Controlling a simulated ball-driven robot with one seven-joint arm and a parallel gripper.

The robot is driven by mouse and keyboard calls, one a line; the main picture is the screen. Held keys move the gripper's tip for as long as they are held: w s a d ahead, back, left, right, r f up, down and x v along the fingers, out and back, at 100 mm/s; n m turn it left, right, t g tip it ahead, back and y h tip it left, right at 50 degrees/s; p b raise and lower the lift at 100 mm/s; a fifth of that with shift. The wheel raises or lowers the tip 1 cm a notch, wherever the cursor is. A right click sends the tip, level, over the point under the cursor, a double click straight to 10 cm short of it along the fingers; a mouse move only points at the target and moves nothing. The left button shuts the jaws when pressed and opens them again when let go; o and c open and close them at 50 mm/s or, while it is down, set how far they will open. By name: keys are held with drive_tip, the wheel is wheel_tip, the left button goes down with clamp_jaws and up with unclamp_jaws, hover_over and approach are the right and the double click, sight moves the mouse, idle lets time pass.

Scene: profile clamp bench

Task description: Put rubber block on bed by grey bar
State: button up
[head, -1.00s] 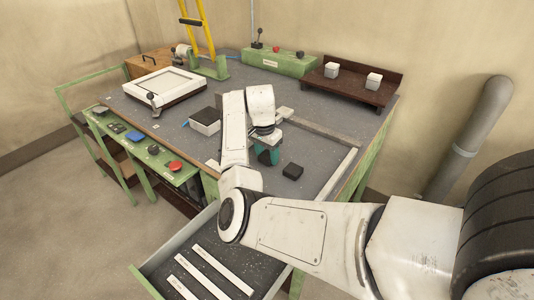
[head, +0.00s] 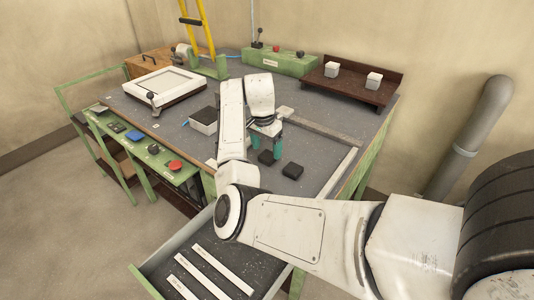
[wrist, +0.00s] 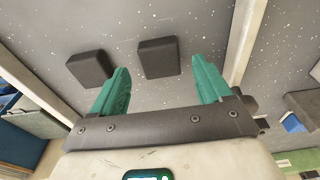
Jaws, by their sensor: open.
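Two dark rubber blocks lie flat on the grey bench bed (head: 245,182), a small gap apart: one block (head: 266,157) just below my gripper, the other block (head: 292,171) to its right and nearer. My gripper (head: 267,147) is open and empty above the bed, its two teal fingers apart. In the wrist view, one block (wrist: 158,57) shows between the lines of the fingers, beyond the tips, and the other block (wrist: 90,68) shows to the left. A grey bar (head: 322,131) lies on the bed behind and right of the blocks.
A pale strip (head: 340,172) runs along the bed's right edge. A brown shelf (head: 345,87) with two white blocks stands at the back right. A white frame (head: 163,88) stands at the left, and a dark-topped box (head: 204,120) left of my arm. An open drawer (head: 246,275) juts out in front.

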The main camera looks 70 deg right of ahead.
sight(265, 158)
wheel_tip(265, 158, up, 9)
drive_tip(key=a, duration=0.1)
drive_tip(key=shift+w+b, duration=0.15)
drive_tip(key=shift+b, duration=0.15)
drive_tip(key=shift+f, duration=0.15)
